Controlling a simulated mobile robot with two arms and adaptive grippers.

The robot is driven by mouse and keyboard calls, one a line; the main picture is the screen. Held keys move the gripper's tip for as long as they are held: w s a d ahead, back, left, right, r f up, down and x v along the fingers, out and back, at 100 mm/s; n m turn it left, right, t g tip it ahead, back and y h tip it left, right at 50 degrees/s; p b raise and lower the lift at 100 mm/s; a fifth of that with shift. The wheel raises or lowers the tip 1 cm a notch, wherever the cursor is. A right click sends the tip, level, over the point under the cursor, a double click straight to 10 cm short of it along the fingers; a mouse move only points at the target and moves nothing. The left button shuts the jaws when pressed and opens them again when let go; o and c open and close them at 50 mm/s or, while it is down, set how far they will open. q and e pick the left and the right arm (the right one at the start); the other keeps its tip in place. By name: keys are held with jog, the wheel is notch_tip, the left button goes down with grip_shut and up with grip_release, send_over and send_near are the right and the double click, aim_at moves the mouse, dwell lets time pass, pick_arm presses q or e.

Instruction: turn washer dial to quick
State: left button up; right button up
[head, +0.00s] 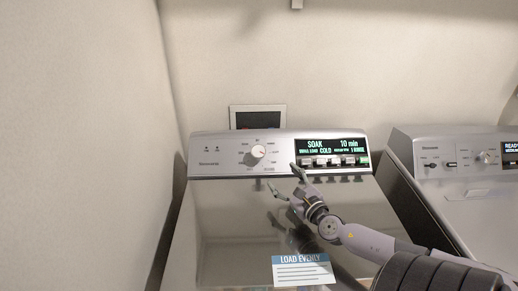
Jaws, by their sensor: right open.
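The washer (220,215) stands in the middle, with its control panel (215,168) along the back edge. The round white dial (258,152) is on the panel, left of the lit display. Printed labels surround the dial, too small to read surely. The display (332,147) reads SOAK, 10 min and COLD. My right gripper (284,180) is open and empty, to the lower right of the dial and apart from it in the picture. Its fingers show in front of the panel's lower edge. The dial is not covered. My left gripper is not in view.
A row of buttons (330,161) lies under the display, close to my right gripper. A second machine (450,160) stands on the right. A LOAD EVENLY label (301,270) is on the washer lid. Walls are behind and at left.

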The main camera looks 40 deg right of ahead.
aim_at(262, 156)
jog(key=x, duration=0.3)
jog(key=shift+w+r, duration=0.25)
jog(key=shift+w, duration=0.05)
jog(key=x, duration=0.5)
jog(key=shift+d+f+p, duration=0.1)
jog(key=shift+f+p, duration=0.05)
jog(key=shift+p, duration=0.15)
jog(key=b+x, duration=0.1)
jog(key=x, duration=0.5)
jog(key=shift+f, duration=0.2)
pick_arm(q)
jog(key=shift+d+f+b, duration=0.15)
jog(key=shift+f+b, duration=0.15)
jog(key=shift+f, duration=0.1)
pick_arm(e)
jog(key=shift+x, duration=0.9)
jog(key=shift+r, duration=0.1)
jog(key=c, duration=1.2)
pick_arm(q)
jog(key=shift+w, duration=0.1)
pick_arm(e)
jog(key=shift+o, duration=0.2)
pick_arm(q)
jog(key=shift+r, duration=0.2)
pick_arm(e)
jog(key=shift+m, duration=0.3)
